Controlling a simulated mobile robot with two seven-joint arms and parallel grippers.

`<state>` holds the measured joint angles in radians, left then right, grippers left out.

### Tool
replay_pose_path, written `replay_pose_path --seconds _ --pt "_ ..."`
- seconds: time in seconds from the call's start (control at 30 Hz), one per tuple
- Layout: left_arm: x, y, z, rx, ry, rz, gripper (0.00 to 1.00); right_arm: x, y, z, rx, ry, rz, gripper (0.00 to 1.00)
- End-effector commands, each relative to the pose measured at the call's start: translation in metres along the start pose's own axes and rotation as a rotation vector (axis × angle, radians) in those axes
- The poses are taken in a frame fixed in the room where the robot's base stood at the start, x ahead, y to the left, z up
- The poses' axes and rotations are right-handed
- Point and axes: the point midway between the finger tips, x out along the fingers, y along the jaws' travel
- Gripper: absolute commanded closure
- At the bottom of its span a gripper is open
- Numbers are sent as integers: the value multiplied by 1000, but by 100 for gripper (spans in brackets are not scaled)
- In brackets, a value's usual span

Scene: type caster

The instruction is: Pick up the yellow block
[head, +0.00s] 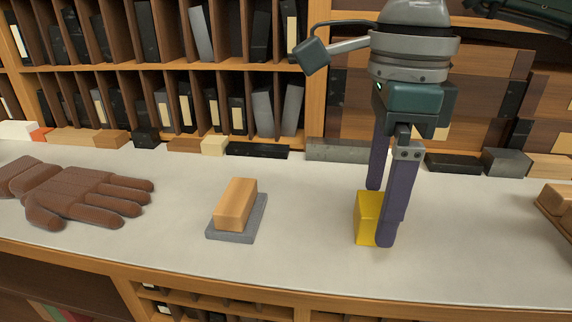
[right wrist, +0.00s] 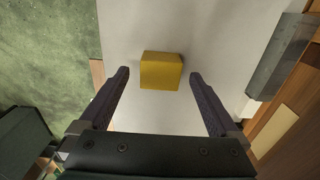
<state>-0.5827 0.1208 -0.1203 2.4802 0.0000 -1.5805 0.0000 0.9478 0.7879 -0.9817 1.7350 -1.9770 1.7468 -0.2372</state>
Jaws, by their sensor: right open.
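The yellow block (head: 367,217) stands on the pale worktop, right of the middle in the head view. My right gripper (head: 380,215) points down at it from above, with its purple fingers open. In the head view the near finger hides part of the block's right side. In the right wrist view the yellow block (right wrist: 161,70) lies ahead of the gap between the open fingers (right wrist: 159,74), with clear space on both sides. Nothing is held. My left gripper is not in view.
A wooden block (head: 236,204) rests on a grey plate (head: 258,222) left of the middle. A brown glove-like hand (head: 80,192) lies at the left. Several blocks and dark bars line the back edge below the shelves (head: 180,69). A wooden tray (head: 551,210) is at the right edge.

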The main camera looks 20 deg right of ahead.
Motion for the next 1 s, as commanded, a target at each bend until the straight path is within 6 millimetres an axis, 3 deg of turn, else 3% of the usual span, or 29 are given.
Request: replay_pose_path --seconds 0.13,0.37,1.0 --pt "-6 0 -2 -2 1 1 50 15 1 0 -1 0 1 3" --pt "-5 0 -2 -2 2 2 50 18 1 1 -2 -2 0 3" --pt "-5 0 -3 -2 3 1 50 17 1 1 -1 -2 0 73"
